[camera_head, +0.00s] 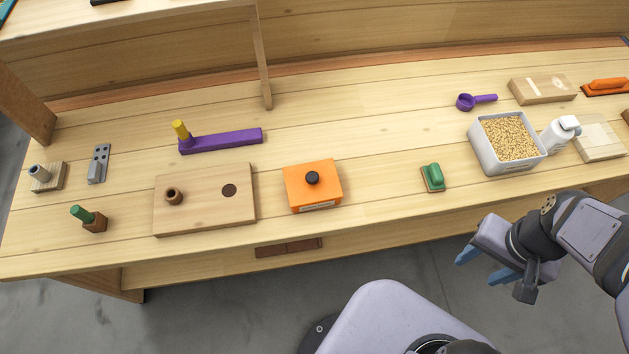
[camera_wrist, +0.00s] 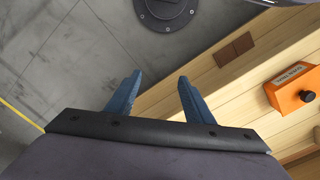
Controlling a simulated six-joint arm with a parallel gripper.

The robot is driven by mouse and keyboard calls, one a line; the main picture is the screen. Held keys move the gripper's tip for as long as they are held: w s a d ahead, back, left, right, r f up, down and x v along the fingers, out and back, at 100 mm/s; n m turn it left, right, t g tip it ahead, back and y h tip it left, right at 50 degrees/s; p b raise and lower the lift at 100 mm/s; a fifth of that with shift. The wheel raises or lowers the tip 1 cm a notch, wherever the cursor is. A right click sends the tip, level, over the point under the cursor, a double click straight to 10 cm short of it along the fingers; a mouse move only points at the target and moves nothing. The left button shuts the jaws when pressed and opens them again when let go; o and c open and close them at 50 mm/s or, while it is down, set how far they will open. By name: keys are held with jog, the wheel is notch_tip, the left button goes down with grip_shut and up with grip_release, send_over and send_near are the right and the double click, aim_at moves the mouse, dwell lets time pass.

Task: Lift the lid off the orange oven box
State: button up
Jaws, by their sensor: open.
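The orange oven box (camera_head: 296,193) sits on the wooden bench, centre of the head view, near the front edge. Its orange lid (camera_head: 330,174) is on top and carries a round black knob (camera_head: 312,178). A pale label shows on the box's front. In the wrist view the orange oven box (camera_wrist: 285,93) is at the right edge, with its black knob (camera_wrist: 307,96) visible. My gripper (camera_head: 478,268) is open and empty, in front of the bench and well to the right of the box. Its two blue fingers (camera_wrist: 158,95) are apart in the wrist view.
Left of the box lies a wooden board (camera_head: 205,212) with a brown ring and a dark hole. A purple bar (camera_head: 222,140) lies behind it. A green-handled block (camera_head: 432,178) and a grain-filled bin (camera_head: 483,153) stand to the right. The bench between box and green block is clear.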

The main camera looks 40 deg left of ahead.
jog(key=s+a+f+n+g+h+p, duration=0.1)
jog(key=s+a+f+n, duration=0.15)
jog(key=a+n, duration=0.7)
jog(key=s+a+f+n+h+p, duration=0.1)
jog(key=a+f+n, duration=0.25)
jog(key=a, duration=1.35)
jog(key=w+a+r+n, duration=0.1)
jog(key=w+a+n, duration=0.1)
jog(key=a+n, duration=0.2)
jog(key=w+a+r+n+y, duration=0.1)
jog(key=a+r+n, duration=0.1)
jog(key=a+n, duration=0.2)
jog(key=w+a+r+n+t+y, duration=0.1)
jog(key=w+a+r+n, duration=0.1)
jog(key=a+n, duration=0.2)
jog(key=shift+w+a+r+n, duration=0.1)
jog(key=shift+w+a+n, duration=0.1)
jog(key=shift+a, duration=0.45)
jog(key=shift+w+a+r+n, duration=0.1)
jog(key=shift+w+a+n, duration=0.1)
jog(key=shift+a, duration=0.45)
jog(key=shift+a+r+n, duration=0.2)
jog(key=shift+r+n, duration=0.05)
jog(key=shift+n, duration=0.75)
jog(key=n, duration=0.5)
jog(key=shift+s+d+n, duration=0.1)
jog(key=shift+d+n, duration=0.2)
jog(key=shift+d, duration=0.05)
jog(key=n, duration=0.3)
jog(key=shift+d, duration=0.1)
